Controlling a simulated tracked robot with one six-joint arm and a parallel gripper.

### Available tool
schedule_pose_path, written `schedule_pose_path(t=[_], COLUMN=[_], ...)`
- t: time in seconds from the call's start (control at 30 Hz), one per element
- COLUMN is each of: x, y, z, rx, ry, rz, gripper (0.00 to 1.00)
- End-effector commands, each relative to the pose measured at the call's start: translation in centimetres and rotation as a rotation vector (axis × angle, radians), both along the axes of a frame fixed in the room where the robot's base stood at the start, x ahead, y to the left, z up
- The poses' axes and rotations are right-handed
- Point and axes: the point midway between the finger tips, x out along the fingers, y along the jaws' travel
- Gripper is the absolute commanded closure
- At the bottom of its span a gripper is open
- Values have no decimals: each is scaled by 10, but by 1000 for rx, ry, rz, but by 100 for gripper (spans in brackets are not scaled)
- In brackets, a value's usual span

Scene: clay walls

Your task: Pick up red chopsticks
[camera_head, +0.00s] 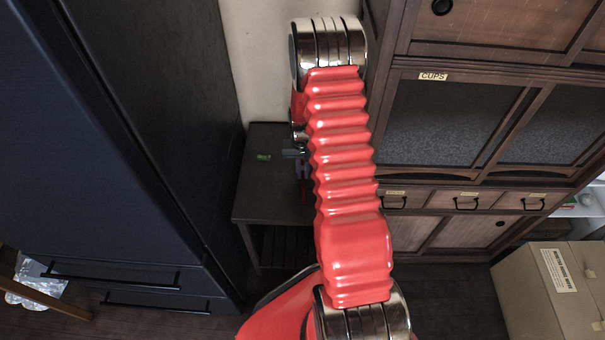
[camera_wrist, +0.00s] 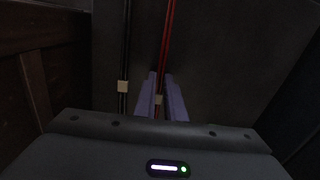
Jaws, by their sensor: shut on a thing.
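The red chopsticks (camera_wrist: 168,40) show in the wrist view as a thin red pair running up from between the two purple fingers of my gripper (camera_wrist: 161,82). The gripper is shut on them; a pale band shows low between the fingers. In the head view my red arm hides most of the gripper (camera_head: 303,170), and only a bit of purple shows beside the arm, over the small dark table (camera_head: 262,200).
Black chopsticks (camera_wrist: 125,45) with a tan band lie left of the gripper in the wrist view. A dark tall cabinet (camera_head: 130,130) stands left, a wooden cupboard (camera_head: 450,120) right, and a cardboard box (camera_head: 545,290) lower right.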

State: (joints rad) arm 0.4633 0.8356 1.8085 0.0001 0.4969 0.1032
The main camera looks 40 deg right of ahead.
Motion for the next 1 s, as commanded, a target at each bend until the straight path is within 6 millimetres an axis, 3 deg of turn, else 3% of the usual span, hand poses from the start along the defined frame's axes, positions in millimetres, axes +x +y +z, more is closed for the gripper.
schedule_pose_path(t=[0.6,1.0], x=[0,0], y=[0,0], z=[85,94], rx=[-1,1], ry=[-2,1], rz=[0,0], gripper=[100,100])
